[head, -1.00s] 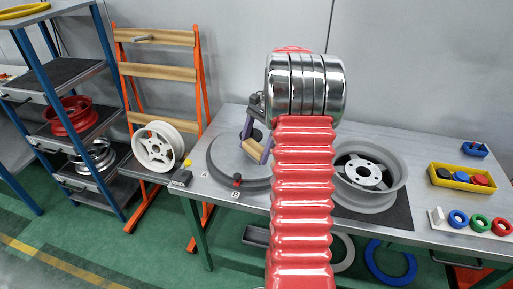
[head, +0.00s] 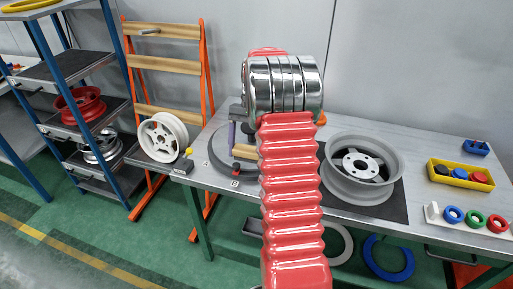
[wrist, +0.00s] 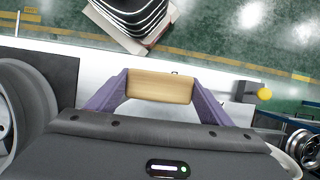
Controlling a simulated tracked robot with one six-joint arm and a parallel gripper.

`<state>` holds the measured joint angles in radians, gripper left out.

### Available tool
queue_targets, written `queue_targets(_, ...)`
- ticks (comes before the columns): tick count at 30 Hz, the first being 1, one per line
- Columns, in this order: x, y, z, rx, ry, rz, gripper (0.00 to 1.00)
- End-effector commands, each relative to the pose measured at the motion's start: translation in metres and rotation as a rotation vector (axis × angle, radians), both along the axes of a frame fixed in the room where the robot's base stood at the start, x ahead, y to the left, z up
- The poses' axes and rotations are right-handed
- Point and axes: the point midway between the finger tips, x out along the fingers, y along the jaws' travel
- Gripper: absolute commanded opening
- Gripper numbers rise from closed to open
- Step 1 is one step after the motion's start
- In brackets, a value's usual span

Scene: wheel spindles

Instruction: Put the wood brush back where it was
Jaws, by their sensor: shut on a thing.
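The wood brush shows as a pale wooden block (wrist: 161,87) between the two purple fingers of my gripper (wrist: 159,90) in the wrist view. The gripper is shut on it, one finger at each end. In the head view, the brush (head: 245,152) is partly hidden behind my red arm, over the left part of the steel table (head: 215,183). A dark round ring base (head: 217,158) lies there, close to the brush in the picture. Bristles are not visible, and I cannot tell the brush's height above the table.
A grey wheel (head: 362,167) lies on a dark mat right of my arm. A white wheel (head: 163,137) stands at the orange rack, left of the table. A yellow bin (head: 461,174) and coloured rings (head: 475,220) sit at the right end. Lettered labels mark the table's front left.

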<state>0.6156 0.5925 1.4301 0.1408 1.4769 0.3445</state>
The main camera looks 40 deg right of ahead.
Motion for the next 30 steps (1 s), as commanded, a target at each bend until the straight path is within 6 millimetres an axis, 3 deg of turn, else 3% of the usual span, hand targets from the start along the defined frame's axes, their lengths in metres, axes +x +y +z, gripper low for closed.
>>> queue_targets(15, 0.061, 0.142, -0.022, 0.004, 0.007, 0.636, 0.46)
queue_targets(24, 0.079, 0.238, -0.034, 0.005, 0.01, 0.899, 0.46)
queue_targets(30, 0.08, 0.279, -0.038, 0.005, 0.01, 0.986, 0.46)
